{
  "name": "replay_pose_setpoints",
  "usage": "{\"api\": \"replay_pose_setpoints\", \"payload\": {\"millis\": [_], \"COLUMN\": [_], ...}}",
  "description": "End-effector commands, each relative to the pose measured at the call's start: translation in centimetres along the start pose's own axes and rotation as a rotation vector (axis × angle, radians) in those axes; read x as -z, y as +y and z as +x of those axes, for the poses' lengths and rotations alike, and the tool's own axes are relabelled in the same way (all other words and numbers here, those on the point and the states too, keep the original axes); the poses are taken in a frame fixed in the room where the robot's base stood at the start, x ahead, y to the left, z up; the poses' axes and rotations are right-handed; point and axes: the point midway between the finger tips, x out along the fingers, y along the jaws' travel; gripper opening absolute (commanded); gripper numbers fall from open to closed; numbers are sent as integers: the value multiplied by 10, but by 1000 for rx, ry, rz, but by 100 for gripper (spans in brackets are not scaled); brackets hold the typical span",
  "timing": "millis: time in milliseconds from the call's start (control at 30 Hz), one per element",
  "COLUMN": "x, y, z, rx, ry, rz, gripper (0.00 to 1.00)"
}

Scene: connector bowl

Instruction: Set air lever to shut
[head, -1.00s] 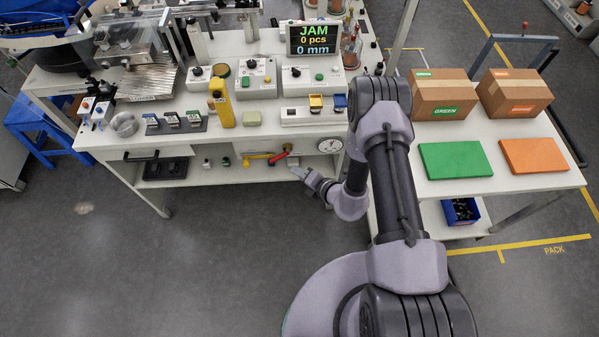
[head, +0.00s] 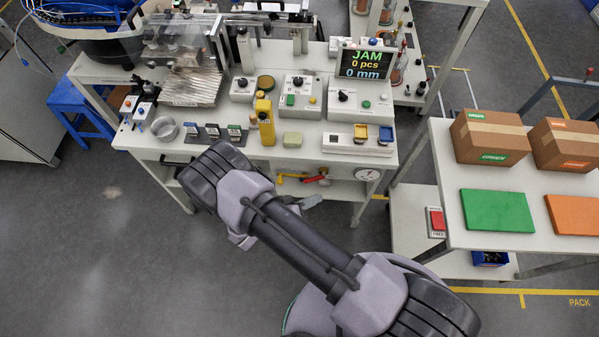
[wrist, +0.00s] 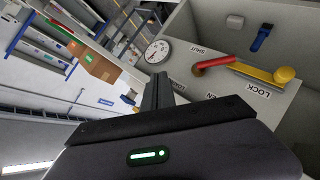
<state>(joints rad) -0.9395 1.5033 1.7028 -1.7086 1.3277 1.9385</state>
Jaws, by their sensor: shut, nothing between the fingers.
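The air lever's red handle (wrist: 213,64) shows in the wrist view on the pale panel, with its free end just below the SHUT label (wrist: 201,50). In the head view the red handle (head: 316,179) is under the bench top. A yellow bar with a round knob (wrist: 285,75) extends right from it, above the LOCK label (wrist: 258,91). The OPEN label is partly hidden by my gripper. My gripper (wrist: 158,90) is shut and empty, left of the red handle and apart from it. In the head view its tip (head: 314,200) is just below the handle, partly hidden by my arm.
A round gauge (head: 368,175) is right of the lever; it also shows in the wrist view (wrist: 158,51). A blue hook-like part (wrist: 261,37) is beyond the lever. The bench top (head: 225,157) overhangs the lever. Open floor lies in front.

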Motion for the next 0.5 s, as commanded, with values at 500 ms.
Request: {"api": "replay_pose_setpoints", "payload": {"millis": [500], "x": [29], "y": [-104], "z": [9], "rx": [304], "ry": [296], "rz": [-57], "gripper": [0]}}
